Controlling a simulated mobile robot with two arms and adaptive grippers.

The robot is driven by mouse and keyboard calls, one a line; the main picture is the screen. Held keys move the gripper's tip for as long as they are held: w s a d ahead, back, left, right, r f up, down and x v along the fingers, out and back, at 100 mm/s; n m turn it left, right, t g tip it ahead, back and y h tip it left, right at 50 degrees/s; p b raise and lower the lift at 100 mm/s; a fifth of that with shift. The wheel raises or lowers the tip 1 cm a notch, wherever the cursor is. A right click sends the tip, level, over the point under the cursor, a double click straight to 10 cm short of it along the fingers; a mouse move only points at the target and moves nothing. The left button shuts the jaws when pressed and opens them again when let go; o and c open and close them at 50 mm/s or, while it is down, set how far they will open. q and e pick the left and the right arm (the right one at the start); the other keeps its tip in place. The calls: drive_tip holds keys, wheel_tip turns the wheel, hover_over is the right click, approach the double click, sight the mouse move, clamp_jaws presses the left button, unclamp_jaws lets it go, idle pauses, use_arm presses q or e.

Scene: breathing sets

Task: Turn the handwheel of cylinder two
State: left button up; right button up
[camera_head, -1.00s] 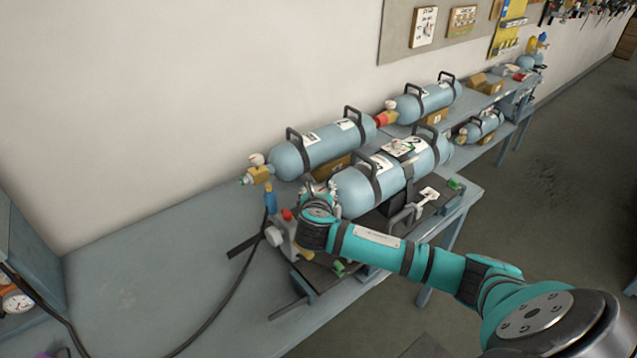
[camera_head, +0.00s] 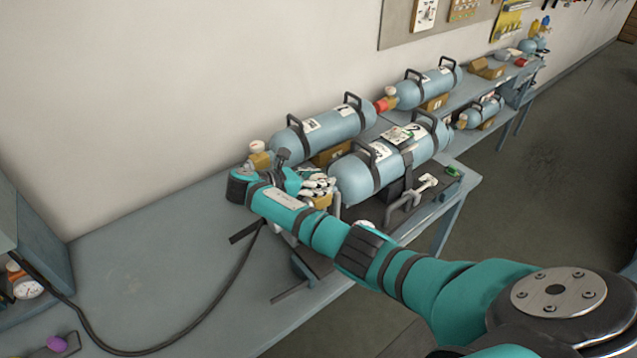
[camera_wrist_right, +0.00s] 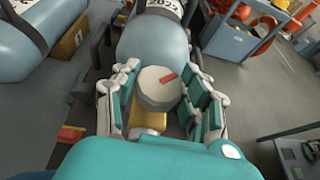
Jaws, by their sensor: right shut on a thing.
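Cylinder two (camera_head: 350,187) is the pale blue front cylinder, lying strapped on its bench stand. In the right wrist view its end (camera_wrist_right: 152,42) points at my gripper. Its round, pale handwheel (camera_wrist_right: 155,90) has a red mark at the upper right and sits on a brass valve body (camera_wrist_right: 147,119). My right gripper (camera_wrist_right: 160,94) has its fingers on both sides of the handwheel and is shut on it. My left gripper is not in view.
Cylinder one (camera_head: 325,132) lies behind, close to the wall, its valve (camera_head: 258,155) just beyond my wrist. A black hose (camera_head: 225,290) runs along the bench (camera_head: 150,245). A clamp handle (camera_head: 412,190) stands at the front of cylinder two. The left bench is mostly clear.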

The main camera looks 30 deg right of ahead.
drive_tip(key=shift+f+m+g+b, duration=0.2)
drive_tip(key=shift+m+g+b, duration=0.75)
drive_tip(key=shift+b, duration=0.2)
drive_tip(key=shift+r+m+g+b, duration=0.2)
drive_tip(key=shift+m+g+b, duration=0.4)
drive_tip(key=shift+g, duration=0.25)
drive_tip(key=o, duration=1.2)
drive_tip(key=v, duration=0.7)
drive_tip(key=shift+r, duration=0.2)
drive_tip(key=shift+w+a, duration=0.1)
drive_tip(key=shift+a, duration=0.1)
